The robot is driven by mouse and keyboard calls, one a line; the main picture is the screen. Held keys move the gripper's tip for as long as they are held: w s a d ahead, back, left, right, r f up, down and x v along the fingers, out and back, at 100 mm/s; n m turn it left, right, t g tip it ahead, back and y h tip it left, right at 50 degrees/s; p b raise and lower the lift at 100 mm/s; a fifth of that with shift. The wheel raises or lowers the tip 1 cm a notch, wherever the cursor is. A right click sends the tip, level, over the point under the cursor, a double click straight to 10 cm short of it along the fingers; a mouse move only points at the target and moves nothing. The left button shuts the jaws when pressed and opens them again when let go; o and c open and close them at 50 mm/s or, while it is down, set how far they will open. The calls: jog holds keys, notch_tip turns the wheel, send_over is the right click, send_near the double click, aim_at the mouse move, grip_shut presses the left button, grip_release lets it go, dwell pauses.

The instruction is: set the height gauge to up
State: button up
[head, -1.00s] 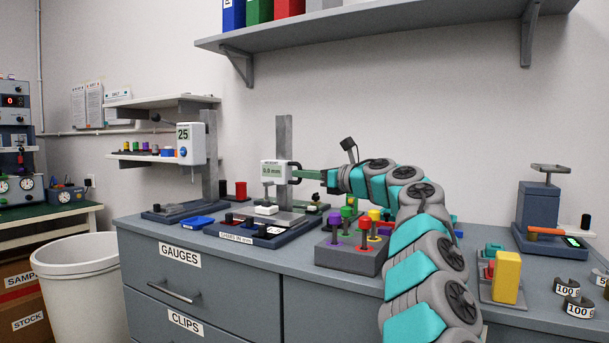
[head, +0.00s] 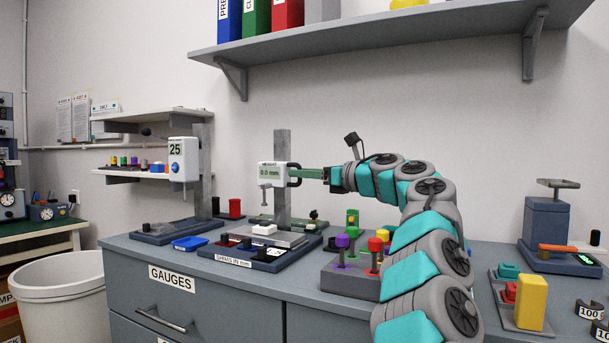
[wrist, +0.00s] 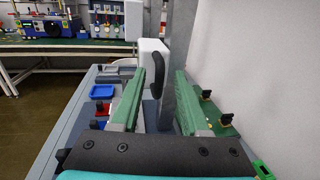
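The height gauge stands on the counter with its white head (head: 272,175) on a grey upright column (head: 282,145). Its display reads about 0.0 mm. The head's probe hangs clear above a small white block (head: 264,229) on the gauge's base. A black handle (head: 295,180) sticks out of the head's right side; it also shows in the wrist view (wrist: 157,75). My gripper (head: 305,173) reaches in from the right. In the wrist view its green fingers (wrist: 160,80) stand apart on either side of the handle, with gaps visible.
A second gauge (head: 182,160) reading 25 stands to the left. A block with coloured knobs (head: 350,283) sits below my arm. A blue tray (head: 190,243) lies in front left. A wall shelf (head: 390,35) hangs above, with clear wall between it and the column.

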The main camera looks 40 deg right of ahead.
jog(key=s+d+b, duration=0.1)
jog(key=s+b, duration=0.1)
jog(key=s, duration=0.5)
jog(key=shift+s+d, duration=0.2)
jog(key=shift+s, duration=0.15)
jog(key=shift+w, duration=0.1)
dwell(0.4)
